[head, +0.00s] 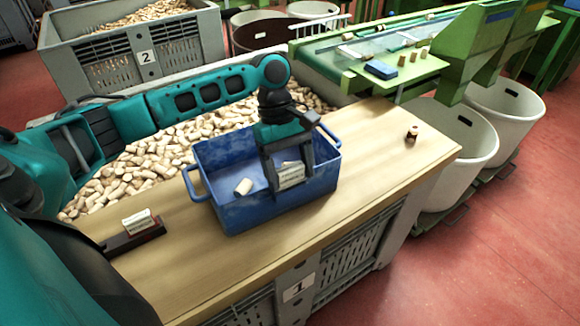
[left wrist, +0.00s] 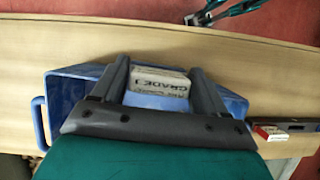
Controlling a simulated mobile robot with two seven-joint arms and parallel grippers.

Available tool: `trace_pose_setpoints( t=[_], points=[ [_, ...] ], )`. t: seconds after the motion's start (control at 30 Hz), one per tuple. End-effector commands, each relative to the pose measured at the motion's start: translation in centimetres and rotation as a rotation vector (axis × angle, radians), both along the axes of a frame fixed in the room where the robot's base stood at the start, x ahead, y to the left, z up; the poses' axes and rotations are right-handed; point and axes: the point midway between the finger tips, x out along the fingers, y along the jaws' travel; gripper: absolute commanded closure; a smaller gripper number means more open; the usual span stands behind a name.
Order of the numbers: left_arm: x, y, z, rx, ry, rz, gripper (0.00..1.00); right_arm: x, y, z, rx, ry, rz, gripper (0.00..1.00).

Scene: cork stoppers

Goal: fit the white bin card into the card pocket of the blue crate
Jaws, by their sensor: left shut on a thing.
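My left gripper (head: 290,180) points down over the blue crate (head: 262,212) and is shut on the white bin card (head: 291,170). The card also shows between the two dark fingers in the left wrist view (left wrist: 160,80), with printed lettering that reads GRADE 1. The card is at the crate's near side; I cannot tell whether it touches the wall. The card pocket cannot be made out behind the gripper and card. Dark and teal parts at the top edge of the left wrist view may be my right arm; its jaw state is unclear.
A pale cork (head: 243,186) lies in the crate. A small brown object (head: 412,133) stands at right. Loose corks (head: 150,160) fill a bin behind.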

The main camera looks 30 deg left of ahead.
Motion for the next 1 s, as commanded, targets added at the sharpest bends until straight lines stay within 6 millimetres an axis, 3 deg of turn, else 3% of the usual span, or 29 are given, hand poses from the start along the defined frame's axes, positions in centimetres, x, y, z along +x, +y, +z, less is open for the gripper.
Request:
trace_pose_setpoints(
  t=[0.57,0.6,0.83,1.0],
  points=[
    [0.01,0.02,-0.87,0.001,-0.001,-0.001,0.56,-0.01,0.00,0.00,0.000,0.000,0.000,0.25],
    [0.02,0.02,-0.83,0.000,-0.002,-0.001,0.23,-0.01,0.00,0.00,0.000,0.000,0.000,0.25],
    [0.02,0.01,-0.83,0.001,-0.001,-0.001,0.01,-0.02,0.01,0.00,0.000,0.000,0.000,0.25],
    [0.01,0.01,-0.83,0.001,-0.001,-0.001,0.00,-0.02,0.01,0.00,0.000,0.000,0.000,0.25]
  ],
)
